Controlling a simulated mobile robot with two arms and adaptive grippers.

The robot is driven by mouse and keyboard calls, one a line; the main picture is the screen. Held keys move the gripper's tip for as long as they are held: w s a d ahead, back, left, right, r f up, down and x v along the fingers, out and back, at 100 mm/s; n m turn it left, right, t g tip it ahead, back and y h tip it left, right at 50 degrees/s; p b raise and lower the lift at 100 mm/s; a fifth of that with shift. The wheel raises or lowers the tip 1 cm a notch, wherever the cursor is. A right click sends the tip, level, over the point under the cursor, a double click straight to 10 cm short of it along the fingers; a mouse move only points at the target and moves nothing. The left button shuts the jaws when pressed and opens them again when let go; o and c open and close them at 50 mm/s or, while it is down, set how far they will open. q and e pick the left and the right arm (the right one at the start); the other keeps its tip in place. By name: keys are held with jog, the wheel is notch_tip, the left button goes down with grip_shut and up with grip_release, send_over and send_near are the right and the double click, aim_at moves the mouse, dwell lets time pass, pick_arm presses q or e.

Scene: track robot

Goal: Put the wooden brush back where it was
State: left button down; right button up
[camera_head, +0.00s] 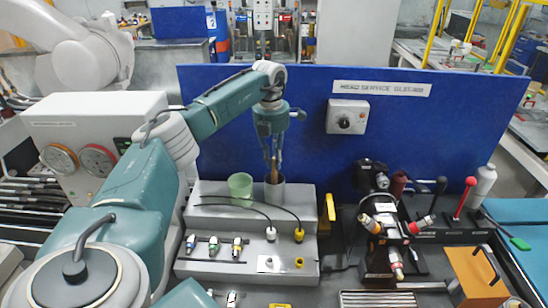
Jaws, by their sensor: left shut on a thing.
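My left gripper (274,158) points down above the grey stepped stand and is shut on the wooden brush (274,170). Only a short brown length of the brush shows between the fingertips and the dark grey cup (275,193). Its lower end is hidden at or inside the cup's mouth; I cannot tell whether it touches the bottom. The cup stands upright on the stand's upper step. My right gripper is not in view.
A pale green cup (240,185) stands just left of the dark cup. The grey stand (210,210) carries cables and small connectors. A blue panel (320,150) rises behind. A multi-coloured device (385,225) and levers (466,195) stand to the right.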

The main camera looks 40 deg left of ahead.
pick_arm(q)
jog(key=shift+f, duration=0.2)
jog(key=shift+f, duration=0.15)
jog(key=c, duration=1.7)
grip_release()
